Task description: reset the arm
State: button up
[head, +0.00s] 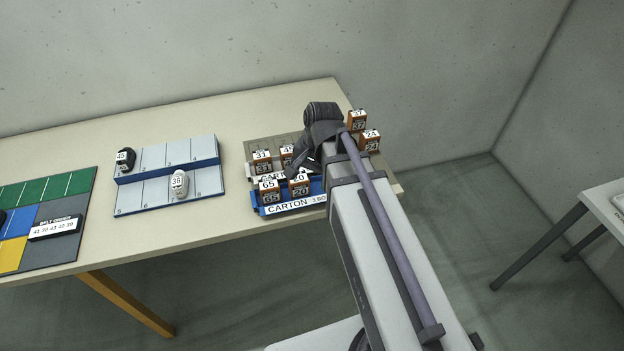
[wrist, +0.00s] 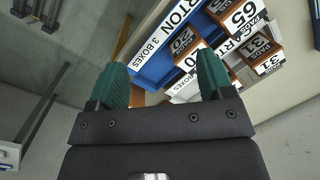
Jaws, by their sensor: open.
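My gripper (wrist: 163,80) shows in the wrist view with its two green fingers apart and nothing between them. Behind the fingers lies the blue carton tray (wrist: 155,65) with small numbered boxes. In the head view my arm reaches over the right end of the table, and its wrist hides part of the carton area; the fingers are hidden there. A box marked 65 (head: 269,189) and a box marked 20 (head: 299,185) stand in the blue carton tray (head: 290,206). I cannot tell the exact gap between fingers and boxes.
More numbered boxes stand behind, including 31 (head: 262,161) and 24 (head: 370,139). A blue-grey numbered rack (head: 151,196) holds a black shoe marked 45 (head: 125,159) and a white shoe marked 36 (head: 180,183). A coloured mat (head: 60,185) with a belt-order sign (head: 56,228) lies at left. Bare table separates them.

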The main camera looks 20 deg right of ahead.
jog(key=s+n, duration=0.1)
jog(key=n, duration=0.1)
jog(key=s+n+h, duration=0.1)
jog(key=s+n, duration=0.1)
jog(key=n, duration=0.1)
jog(key=s+a+n+h, duration=0.1)
jog(key=s+n, duration=0.1)
jog(key=n, duration=0.1)
jog(key=shift+s+f, duration=0.1)
jog(key=shift+s, duration=0.05)
